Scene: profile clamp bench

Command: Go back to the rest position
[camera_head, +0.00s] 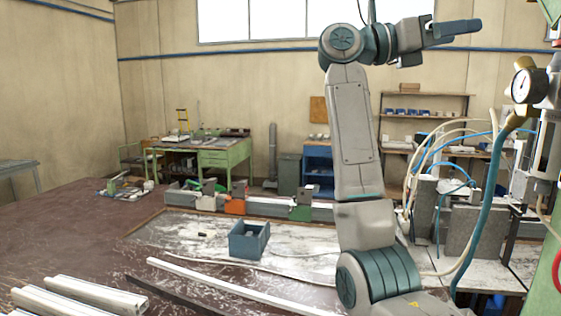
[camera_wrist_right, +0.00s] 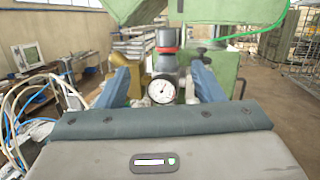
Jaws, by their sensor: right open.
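My right arm rises through the middle-right of the head view, and its gripper (camera_head: 466,29) is held high, pointing right, well above the bench (camera_head: 80,225). In the right wrist view my right gripper (camera_wrist_right: 160,86) has its two blue fingers apart with nothing held between them. A round pressure gauge (camera_wrist_right: 161,91) shows beyond the gap between the fingers. My left gripper is not in view.
The gauge (camera_head: 521,86) with hoses stands at the right, below the gripper's height. A blue bin (camera_head: 249,240), a long pale profile (camera_head: 230,288) and stacked profiles (camera_head: 85,295) lie on the bench. Air around the raised gripper looks clear.

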